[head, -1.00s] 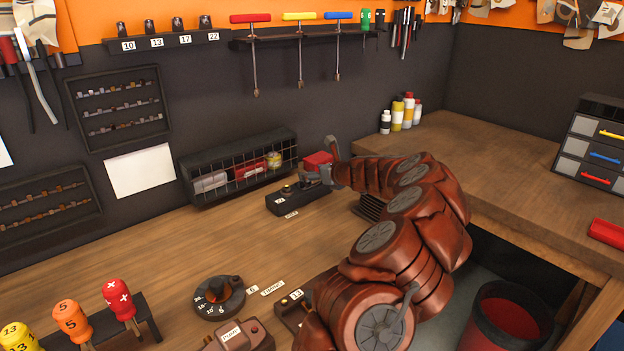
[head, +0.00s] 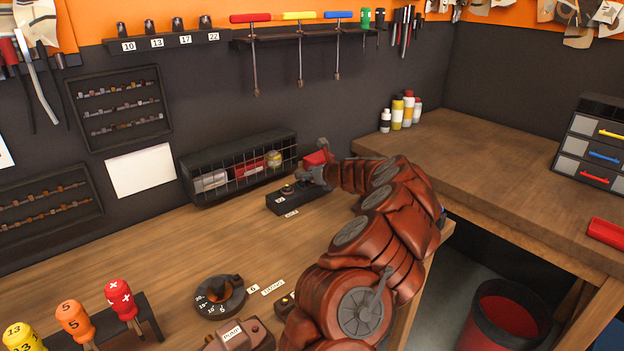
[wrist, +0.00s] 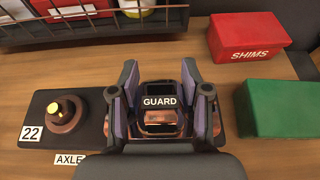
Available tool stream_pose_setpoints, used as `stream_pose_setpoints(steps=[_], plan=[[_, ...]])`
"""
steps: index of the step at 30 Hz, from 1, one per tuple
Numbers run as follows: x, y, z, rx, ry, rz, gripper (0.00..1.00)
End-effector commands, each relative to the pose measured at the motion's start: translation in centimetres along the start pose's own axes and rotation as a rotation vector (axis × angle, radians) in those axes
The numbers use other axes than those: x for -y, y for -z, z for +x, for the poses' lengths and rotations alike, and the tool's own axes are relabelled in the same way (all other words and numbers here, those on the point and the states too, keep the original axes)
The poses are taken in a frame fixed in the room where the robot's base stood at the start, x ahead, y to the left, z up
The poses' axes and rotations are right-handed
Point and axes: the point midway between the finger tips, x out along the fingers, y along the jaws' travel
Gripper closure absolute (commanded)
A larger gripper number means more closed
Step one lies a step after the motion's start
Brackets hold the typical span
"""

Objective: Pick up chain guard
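The chain guard (wrist: 162,123) is a small copper-brown piece with a dark top and a label reading GUARD, in the middle of the wrist view. It sits at the right part of a black block (wrist: 95,105). My gripper (wrist: 160,72) is open, with one finger on the left and one on the right of the guard. I cannot tell whether the pads touch it. In the head view my gripper (head: 318,170) is low over the right end of the block (head: 285,205), and the guard is hidden there.
A brown axle part (wrist: 68,113) stands on the block's left part, by a 22 tag. A red SHIMS box (wrist: 247,36) and a green box (wrist: 288,107) stand close on the right. A wire-fronted rack (head: 240,170) stands behind. The bench left of the block is clear.

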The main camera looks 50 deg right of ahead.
Motion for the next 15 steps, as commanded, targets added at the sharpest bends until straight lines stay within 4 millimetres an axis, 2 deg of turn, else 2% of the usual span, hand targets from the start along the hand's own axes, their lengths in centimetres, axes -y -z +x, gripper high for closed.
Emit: stream_pose_setpoints(steps=[2,12,15], plan=[[0.0,0.0,0.0,0.0,0.0,0.0,0.65],[-0.01,0.0,0.0,0.0,0.0,0.0,1.0],[0.0,-0.01,-0.01,0.0,0.0,0.0,1.0]])
